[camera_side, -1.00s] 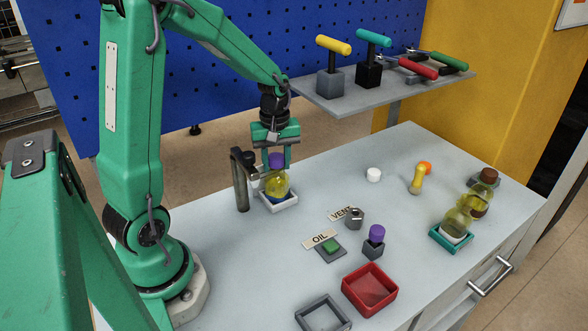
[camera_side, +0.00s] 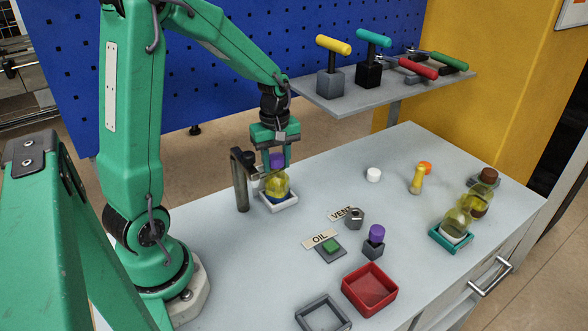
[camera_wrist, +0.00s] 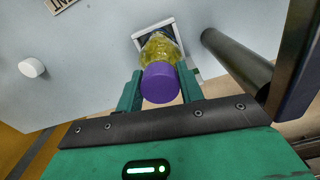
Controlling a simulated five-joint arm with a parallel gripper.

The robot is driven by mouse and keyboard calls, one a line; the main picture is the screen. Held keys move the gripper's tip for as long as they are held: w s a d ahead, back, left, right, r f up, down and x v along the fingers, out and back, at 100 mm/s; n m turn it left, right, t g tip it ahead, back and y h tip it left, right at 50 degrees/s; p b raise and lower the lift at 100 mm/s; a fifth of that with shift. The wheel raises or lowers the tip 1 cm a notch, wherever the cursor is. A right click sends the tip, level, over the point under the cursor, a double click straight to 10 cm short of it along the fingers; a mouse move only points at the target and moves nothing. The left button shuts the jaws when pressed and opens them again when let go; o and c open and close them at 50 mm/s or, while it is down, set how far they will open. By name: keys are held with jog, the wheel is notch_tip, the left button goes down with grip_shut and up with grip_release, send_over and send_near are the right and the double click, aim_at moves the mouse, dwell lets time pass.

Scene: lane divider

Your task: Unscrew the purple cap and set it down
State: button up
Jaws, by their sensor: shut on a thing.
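The purple cap (camera_side: 277,161) sits on top of a bottle of yellow liquid (camera_side: 277,185). The bottle stands upright in a white square holder (camera_side: 281,204) beside a dark post. My gripper (camera_side: 276,160) points down from above and is shut on the purple cap. In the wrist view the purple cap (camera_wrist: 159,83) lies between my two green fingers, with the bottle (camera_wrist: 160,47) beyond it. Whether the cap's thread is loose cannot be told.
The dark post (camera_side: 240,180) with an arm stands close left of the bottle. A second purple-topped item (camera_side: 376,234) stands on a grey block. A red tray (camera_side: 369,290), a grey tray (camera_side: 323,315) and a white cap (camera_side: 373,174) are on the table. Bare tabletop lies right of the bottle.

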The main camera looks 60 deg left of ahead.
jog(key=shift+n, duration=0.8)
jog(key=o, duration=0.6)
jog(key=shift+m, duration=0.3)
jog(key=shift+m, duration=0.6)
jog(key=shift+m, duration=0.8)
